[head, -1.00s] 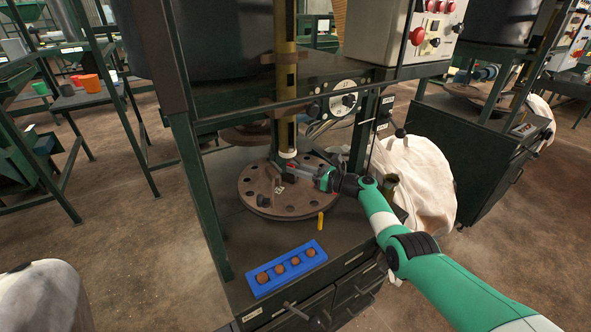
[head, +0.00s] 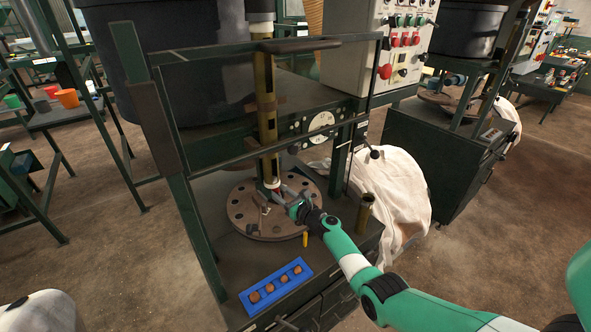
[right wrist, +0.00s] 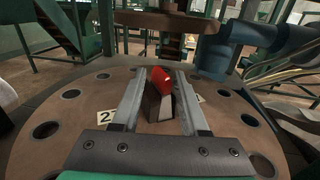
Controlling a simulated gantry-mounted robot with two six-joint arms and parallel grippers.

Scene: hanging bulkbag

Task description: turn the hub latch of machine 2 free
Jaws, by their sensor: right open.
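The round brown plate (head: 245,222) with holes around its rim sits on the machine's bench under the upright brass tube. A label with "2" (right wrist: 107,116) lies on the plate in the right wrist view. The hub latch (right wrist: 162,78), a small lever with a red top, stands near the plate's middle. My right gripper (head: 279,189) is low over the plate and open. In the right wrist view its two fingers (right wrist: 160,88) lie on either side of the latch; whether they touch it I cannot tell. My left gripper is not in view.
The brass tube (head: 266,110) and the green frame bars (head: 205,230) stand close to my right arm's reach. A blue tray (head: 275,288) with several brown balls lies at the bench's front. A white bulk bag (head: 400,195) is to the right.

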